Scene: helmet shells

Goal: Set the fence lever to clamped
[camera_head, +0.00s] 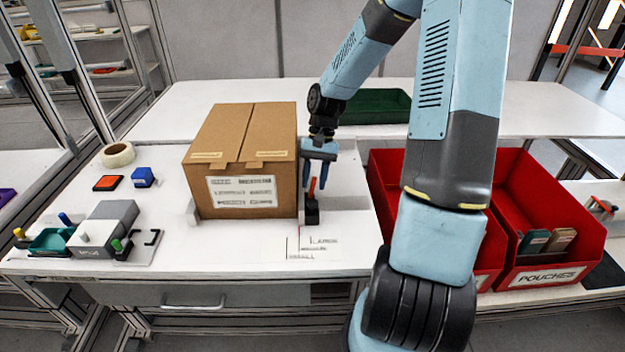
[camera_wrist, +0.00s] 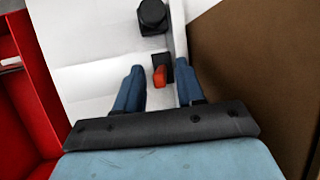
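The fence lever (camera_head: 311,187) is a small red handle standing nearly upright on a black block (camera_head: 312,212), just right of the cardboard box. In the wrist view its red-orange tip (camera_wrist: 160,76) shows in the gap between my fingers. My gripper (camera_head: 317,183) points down over the lever, with its blue fingers apart. In the wrist view my gripper (camera_wrist: 160,84) has a finger on each side of the tip, the right one closer to it. I see no clear contact. The lever's lower part is hidden in the wrist view.
The cardboard box (camera_head: 240,160) stands close left of my gripper and also fills the right of the wrist view (camera_wrist: 250,60). Red bins (camera_head: 548,215) stand to the right, a green tray (camera_head: 375,106) behind. A grey fixture (camera_head: 105,225) sits at left. The front table strip is mostly clear.

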